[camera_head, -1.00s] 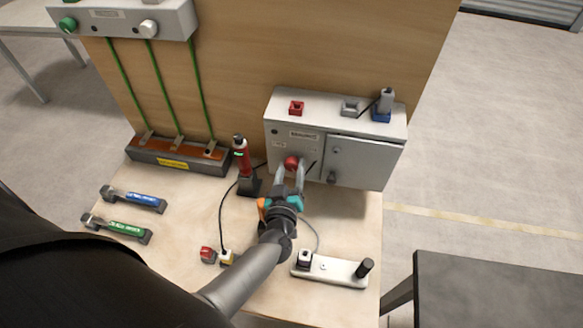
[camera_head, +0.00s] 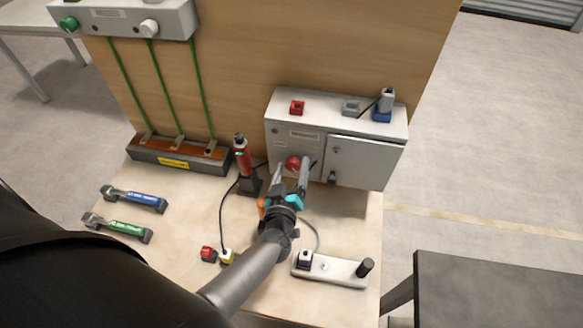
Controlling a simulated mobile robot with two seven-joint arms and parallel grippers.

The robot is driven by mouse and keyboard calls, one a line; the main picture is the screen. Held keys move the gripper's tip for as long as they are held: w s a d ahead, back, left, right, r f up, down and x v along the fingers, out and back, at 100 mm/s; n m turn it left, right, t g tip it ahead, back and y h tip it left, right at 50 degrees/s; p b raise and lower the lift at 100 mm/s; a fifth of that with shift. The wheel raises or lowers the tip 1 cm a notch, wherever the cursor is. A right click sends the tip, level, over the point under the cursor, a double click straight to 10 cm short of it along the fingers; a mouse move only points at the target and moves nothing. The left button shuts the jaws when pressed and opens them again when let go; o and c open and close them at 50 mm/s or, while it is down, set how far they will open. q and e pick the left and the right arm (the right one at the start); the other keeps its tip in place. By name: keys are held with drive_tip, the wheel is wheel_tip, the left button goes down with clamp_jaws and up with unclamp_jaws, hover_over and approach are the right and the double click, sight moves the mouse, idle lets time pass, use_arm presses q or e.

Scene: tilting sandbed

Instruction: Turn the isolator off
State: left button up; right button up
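The isolator is a grey-white box (camera_head: 370,163) at the foot of the wooden backboard, with a round red knob (camera_head: 292,162) on the left part of its front. My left gripper (camera_head: 290,172) is in front of the knob, with its two grey fingers spread to either side and slightly below it. The fingers look open, with a gap between them and the knob; exact contact is hard to tell. The knob's marking is too small to read. My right gripper is not in view.
A red-and-black tool (camera_head: 243,160) stands just left of the gripper. A white plate (camera_head: 330,270) with a black post lies in front. Blue (camera_head: 140,198) and green (camera_head: 118,225) handled pieces lie at left.

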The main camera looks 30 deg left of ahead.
use_arm(q)
drive_tip(key=shift+s, duration=0.1)
drive_tip(key=v, duration=1.5)
drive_tip(key=shift+s+d+f, duration=0.1)
idle(0.4)
